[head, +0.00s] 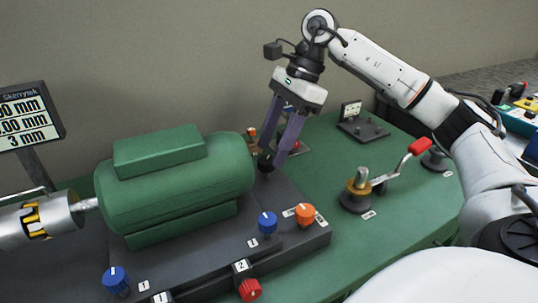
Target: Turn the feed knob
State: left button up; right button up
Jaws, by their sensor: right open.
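My right gripper (273,156) reaches down behind the right end of the green machine body (178,188). Its two purple fingers are apart. A small black knob-like part (265,162) shows at the fingertips; I cannot tell whether they touch it. The dark base panel carries a blue knob (267,223), an orange knob (305,214), a red knob (250,289) and another blue knob (116,280) at the front left. My left gripper is not in view.
A red-handled crank (358,188) stands on the green table (400,225) to the right. A small dark device (362,128) is at the back. A display (27,117) and a silver cylinder (40,222) are at the left. The table is clear between panel and crank.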

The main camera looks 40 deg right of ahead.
aim_at(265, 165)
jog(key=shift+x, duration=0.95)
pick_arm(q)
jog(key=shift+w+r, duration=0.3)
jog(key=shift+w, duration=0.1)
pick_arm(e)
jog(key=shift+f, duration=0.25)
jog(key=shift+w, duration=0.1)
jog(key=c, duration=1.1)
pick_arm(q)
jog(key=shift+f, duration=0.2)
pick_arm(e)
jog(key=shift+o, duration=0.2)
jog(key=shift+m, duration=0.3)
jog(key=m+t+h, duration=0.1)
jog(key=m, duration=0.2)
jog(key=shift+a+b, duration=0.1)
jog(key=shift+b, duration=0.2)
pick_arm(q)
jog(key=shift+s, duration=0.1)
pick_arm(e)
jog(key=m, duration=0.3)
jog(key=m+t+h, duration=0.1)
jog(key=m, duration=0.1)
jog(key=shift+a+r+m+t+h, duration=0.1)
jog(key=shift+a+m+t+h, duration=0.05)
jog(key=shift+m+t+h, duration=0.2)
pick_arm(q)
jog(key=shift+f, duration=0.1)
